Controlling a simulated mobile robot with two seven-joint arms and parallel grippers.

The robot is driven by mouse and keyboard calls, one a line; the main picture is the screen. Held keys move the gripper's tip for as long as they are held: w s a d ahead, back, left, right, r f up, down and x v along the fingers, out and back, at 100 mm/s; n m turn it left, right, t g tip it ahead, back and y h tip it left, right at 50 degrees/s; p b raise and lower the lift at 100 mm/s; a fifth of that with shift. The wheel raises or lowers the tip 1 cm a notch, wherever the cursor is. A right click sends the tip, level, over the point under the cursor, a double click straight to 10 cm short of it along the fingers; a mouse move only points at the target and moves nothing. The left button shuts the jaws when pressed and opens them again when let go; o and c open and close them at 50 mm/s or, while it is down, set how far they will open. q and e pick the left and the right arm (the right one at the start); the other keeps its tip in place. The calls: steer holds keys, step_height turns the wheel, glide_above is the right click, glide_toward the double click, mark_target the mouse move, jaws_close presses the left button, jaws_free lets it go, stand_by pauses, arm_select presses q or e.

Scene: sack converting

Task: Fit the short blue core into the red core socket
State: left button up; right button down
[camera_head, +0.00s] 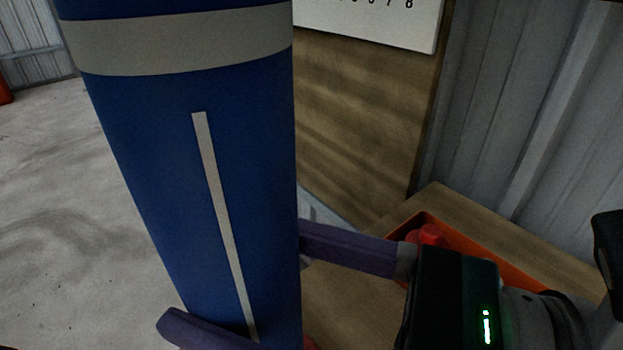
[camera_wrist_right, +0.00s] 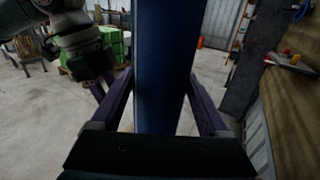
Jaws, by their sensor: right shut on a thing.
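The blue core (camera_head: 240,180) stands large and near upright in the head view, with a grey band near its top and a pale stripe down its side. My right gripper (camera_head: 235,288) is shut on the blue core, one purple finger on each side. In the right wrist view the core (camera_wrist_right: 162,65) rises between the two fingers. Its lower end is hidden. A sliver of red (camera_head: 309,343) shows beside the core at the bottom edge; I cannot tell whether it is the red socket. My left gripper (camera_wrist_right: 98,90) shows partly at the left of the wrist view, its opening unclear.
An orange-red tray (camera_head: 490,268) with a red item (camera_head: 430,235) lies on a wooden bench (camera_head: 450,205) at the right. A wooden panel (camera_head: 350,120) and corrugated wall (camera_head: 530,100) stand behind. Concrete floor (camera_head: 60,200) is open at the left. Green stacked goods (camera_wrist_right: 115,42) stand farther off.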

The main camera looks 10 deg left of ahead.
steer(key=shift+r+p, duration=0.1)
steer(key=shift+p, duration=0.25)
stand_by(0.7)
steer(key=shift+f+b, duration=0.4)
steer(key=shift+f, duration=0.05)
steer(key=shift+f+b, duration=1.35)
steer(key=shift+f, duration=0.3)
steer(key=shift+f+b, duration=0.55)
steer(key=shift+f, duration=0.2)
steer(key=shift+f+b, duration=0.7)
steer(key=shift+f, duration=0.1)
jaws_free()
glide_toward(299, 343)
steer(key=shift+w+a+f, duration=0.1)
steer(key=shift+a+f, duration=0.25)
steer(key=shift+a, duration=0.25)
steer(key=shift+w+a+f, duration=0.1)
steer(key=shift+a+f, duration=0.25)
steer(key=shift+a, duration=0.3)
